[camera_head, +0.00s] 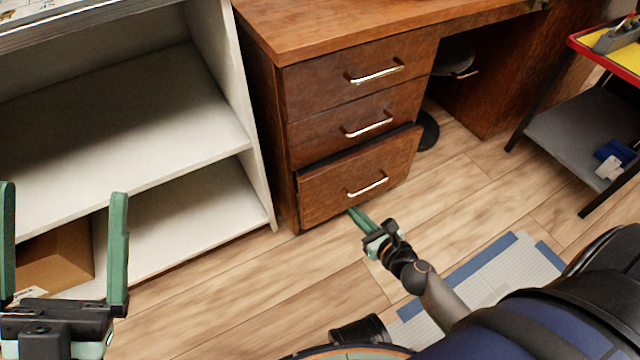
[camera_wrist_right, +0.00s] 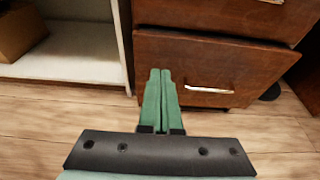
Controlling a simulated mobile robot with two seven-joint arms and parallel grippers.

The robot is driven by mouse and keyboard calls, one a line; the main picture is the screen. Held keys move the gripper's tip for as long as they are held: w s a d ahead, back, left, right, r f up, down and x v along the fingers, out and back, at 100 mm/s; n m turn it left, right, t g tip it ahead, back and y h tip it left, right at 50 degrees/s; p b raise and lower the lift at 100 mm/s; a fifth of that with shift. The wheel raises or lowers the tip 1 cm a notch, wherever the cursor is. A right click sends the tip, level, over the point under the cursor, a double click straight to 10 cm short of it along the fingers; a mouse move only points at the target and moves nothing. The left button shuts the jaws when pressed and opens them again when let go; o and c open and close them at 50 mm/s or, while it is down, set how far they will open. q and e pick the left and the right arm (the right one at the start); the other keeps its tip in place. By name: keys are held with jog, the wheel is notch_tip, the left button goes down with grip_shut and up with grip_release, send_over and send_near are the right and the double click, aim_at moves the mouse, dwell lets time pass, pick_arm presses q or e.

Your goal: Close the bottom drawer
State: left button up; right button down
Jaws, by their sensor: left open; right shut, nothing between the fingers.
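The bottom drawer (camera_head: 340,187) of the brown wooden desk stands a little out from the drawers above it, with a dark gap along its top edge. It has a silver bar handle (camera_head: 368,186). My right gripper (camera_head: 354,212) is shut and empty, low at the drawer's lower front edge. In the right wrist view, the green fingertips (camera_wrist_right: 161,74) overlap the drawer front (camera_wrist_right: 200,62), left of the handle (camera_wrist_right: 209,90); I cannot tell whether they touch it. My left gripper (camera_head: 62,205) is open and empty at the far left, away from the desk.
The middle drawer (camera_head: 350,122) and top drawer (camera_head: 350,77) look shut. A white shelf unit (camera_head: 170,110) with a cardboard box (camera_head: 58,262) stands left of the desk. A black-legged cart (camera_head: 575,130) stands at the right.

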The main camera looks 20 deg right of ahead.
jog(key=b, duration=0.3)
send_near(321, 176)
jog(key=x, duration=0.4)
jog(key=shift+w+f, duration=0.25)
jog(key=shift+f, duration=0.15)
pick_arm(q)
jog(key=shift+w+d+f, duration=0.1)
jog(key=shift+d+f, duration=0.05)
jog(key=shift+f, duration=0.75)
jog(key=shift+d+f, duration=0.1)
jog(key=shift+f, duration=0.75)
pick_arm(e)
jog(key=shift+w, duration=0.9)
pick_arm(q)
jog(key=shift+w, duration=0.1)
pick_arm(e)
jog(key=shift+w+a+r, duration=0.1)
